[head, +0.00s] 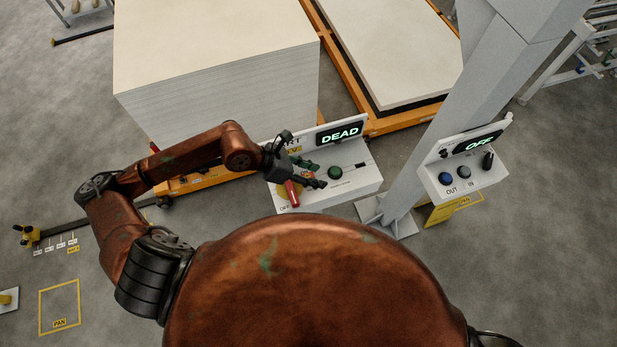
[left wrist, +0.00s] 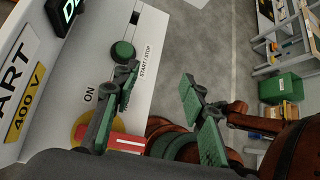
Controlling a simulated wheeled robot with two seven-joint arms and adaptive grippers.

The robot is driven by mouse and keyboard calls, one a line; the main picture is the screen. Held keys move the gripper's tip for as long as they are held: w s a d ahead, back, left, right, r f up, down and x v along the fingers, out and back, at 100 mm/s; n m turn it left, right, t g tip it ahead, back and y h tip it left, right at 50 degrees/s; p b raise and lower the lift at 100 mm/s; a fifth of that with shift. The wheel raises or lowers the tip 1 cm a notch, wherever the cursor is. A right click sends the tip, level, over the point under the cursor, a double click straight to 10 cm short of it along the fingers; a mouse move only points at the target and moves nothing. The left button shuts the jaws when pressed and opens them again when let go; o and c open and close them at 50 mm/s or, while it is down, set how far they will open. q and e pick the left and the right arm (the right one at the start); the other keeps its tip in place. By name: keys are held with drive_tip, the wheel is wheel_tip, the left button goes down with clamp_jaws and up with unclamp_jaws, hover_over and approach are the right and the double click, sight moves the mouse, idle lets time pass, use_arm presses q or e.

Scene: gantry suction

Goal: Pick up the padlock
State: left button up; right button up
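I cannot make out a padlock for certain in either view. My left gripper (head: 314,178) hangs over the sloped white control box (head: 352,182), beside its red switch handle (head: 292,193). In the left wrist view, the two green-padded fingers of the gripper (left wrist: 158,108) stand well apart with nothing between them. The red handle (left wrist: 125,142) on its yellow disc lies beside and partly behind the left finger. A green button (left wrist: 122,51) sits further up the panel. The box display reads DEAD. My right gripper is out of view.
A second box (head: 464,172) with an OFF display is on the grey column (head: 440,120). A tall stack of white boards (head: 215,55) stands behind my left arm.

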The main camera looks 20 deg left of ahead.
sight(306, 176)
use_arm(q)
drive_tip(key=a+f+y, duration=0.1)
drive_tip(key=a, duration=0.1)
drive_tip(key=w+a+f+y, duration=0.1)
drive_tip(key=a, duration=0.1)
drive_tip(key=a+f+m+y, duration=0.1)
drive_tip(key=a, duration=0.1)
drive_tip(key=shift+w+a+f, duration=0.1)
drive_tip(key=shift+w+f, duration=0.15)
drive_tip(key=shift+f, duration=0.15)
drive_tip(key=p+x, duration=0.3)
drive_tip(key=x, duration=0.3)
drive_tip(key=shift+f, duration=0.1)
drive_tip(key=shift+w+d+f, duration=0.15)
drive_tip(key=shift+d+f, duration=0.1)
drive_tip(key=shift+f, duration=0.3)
drive_tip(key=shift+c, duration=0.4)
drive_tip(key=shift+c, duration=1)
clamp_jaws()
